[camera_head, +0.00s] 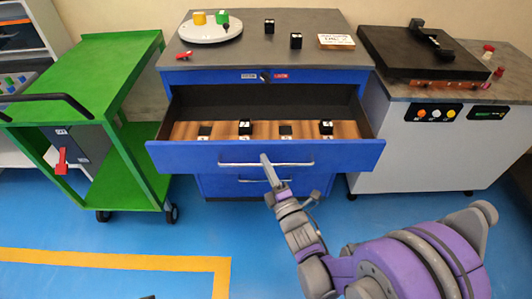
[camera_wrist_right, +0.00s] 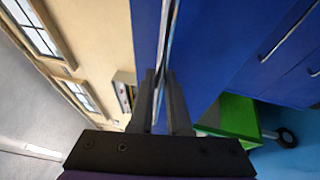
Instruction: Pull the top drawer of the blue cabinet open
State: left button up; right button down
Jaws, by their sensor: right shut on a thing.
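The blue cabinet (camera_head: 223,88) stands in the middle of the head view. Its top drawer (camera_head: 180,157) is pulled out, showing a wooden insert (camera_head: 265,131) with several small black blocks in it. My right gripper (camera_head: 267,161) is at the silver handle (camera_head: 240,164) of this drawer. In the right wrist view, the two fingers of my right gripper (camera_wrist_right: 161,98) are shut around the handle bar (camera_wrist_right: 166,40). My left gripper is not in view.
A green cart (camera_head: 118,70) stands left of the cabinet. A grey bench (camera_head: 420,150) with a dark machine on top stands to the right. On the cabinet top are a round white plate (camera_head: 212,34) and small black blocks. Blue floor in front is clear.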

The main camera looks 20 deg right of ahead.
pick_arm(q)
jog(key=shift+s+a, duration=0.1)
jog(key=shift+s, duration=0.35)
pick_arm(e)
jog(key=shift+s+a, duration=0.2)
jog(key=shift+s, duration=0.5)
jog(key=shift+s+a, duration=0.2)
jog(key=shift+s, duration=0.45)
jog(key=c, duration=1.2)
grip_release()
jog(key=shift+o, duration=0.2)
pick_arm(q)
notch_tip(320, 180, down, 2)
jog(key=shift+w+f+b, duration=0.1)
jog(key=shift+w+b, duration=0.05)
jog(key=shift+b, duration=0.85)
pick_arm(e)
jog(key=v, duration=1)
jog(key=shift+s+f, duration=0.15)
jog(key=shift+s, duration=0.2)
jog(key=shift+d, duration=0.1)
